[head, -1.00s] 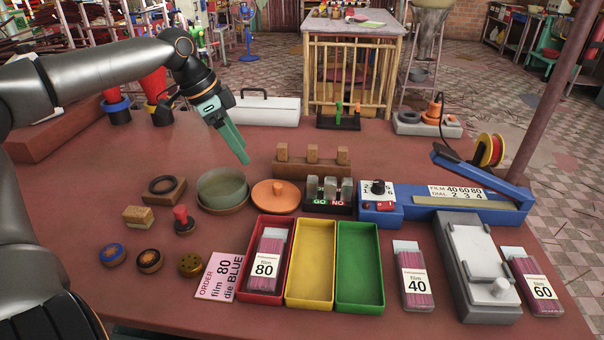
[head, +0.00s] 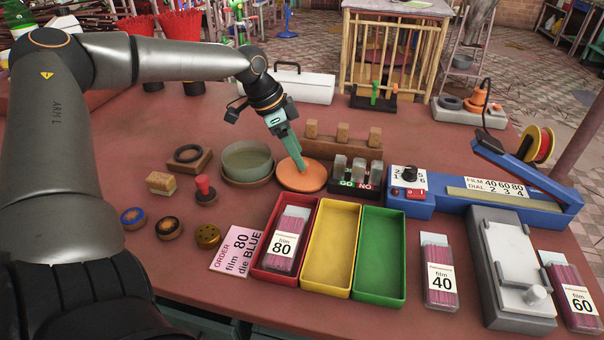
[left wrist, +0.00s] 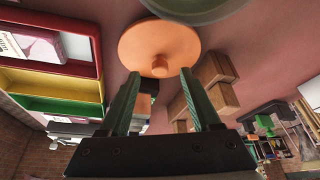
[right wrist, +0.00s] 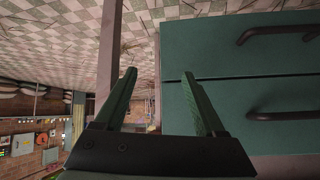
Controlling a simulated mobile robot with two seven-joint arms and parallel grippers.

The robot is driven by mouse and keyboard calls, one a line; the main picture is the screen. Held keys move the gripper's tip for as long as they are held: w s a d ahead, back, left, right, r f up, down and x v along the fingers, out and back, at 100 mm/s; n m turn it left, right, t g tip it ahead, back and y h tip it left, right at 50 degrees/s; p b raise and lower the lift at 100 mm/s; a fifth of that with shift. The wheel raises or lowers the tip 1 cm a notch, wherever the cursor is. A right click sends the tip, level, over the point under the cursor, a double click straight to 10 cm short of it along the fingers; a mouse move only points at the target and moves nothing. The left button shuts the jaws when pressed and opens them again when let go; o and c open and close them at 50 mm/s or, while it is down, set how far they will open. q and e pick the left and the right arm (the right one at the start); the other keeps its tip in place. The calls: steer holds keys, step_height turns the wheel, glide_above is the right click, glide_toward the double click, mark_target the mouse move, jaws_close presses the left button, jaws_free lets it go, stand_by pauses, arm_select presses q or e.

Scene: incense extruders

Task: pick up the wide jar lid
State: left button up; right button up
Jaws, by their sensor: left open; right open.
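The wide jar lid (head: 300,178) is an orange-brown disc with a small knob, lying flat on the red table. My left gripper (head: 301,167) points down at it, with the green fingertips over the lid in the head view. In the left wrist view the lid (left wrist: 158,45) and its knob show beyond and between my open fingers (left wrist: 158,85). I cannot tell whether the fingers touch it; the knob is mostly hidden in the head view. My right gripper (right wrist: 160,80) is open and empty, beside green drawers, off the table.
A green-grey jar (head: 247,160) stands just left of the lid. A wooden rack (head: 343,138) with upright blocks is behind it, and a GO/NO gauge stand (head: 357,176) is to its right. Red, yellow (head: 331,250) and green trays lie in front.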

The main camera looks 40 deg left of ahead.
arm_select(q)
steer(key=shift+x, duration=1.15)
jaws_close()
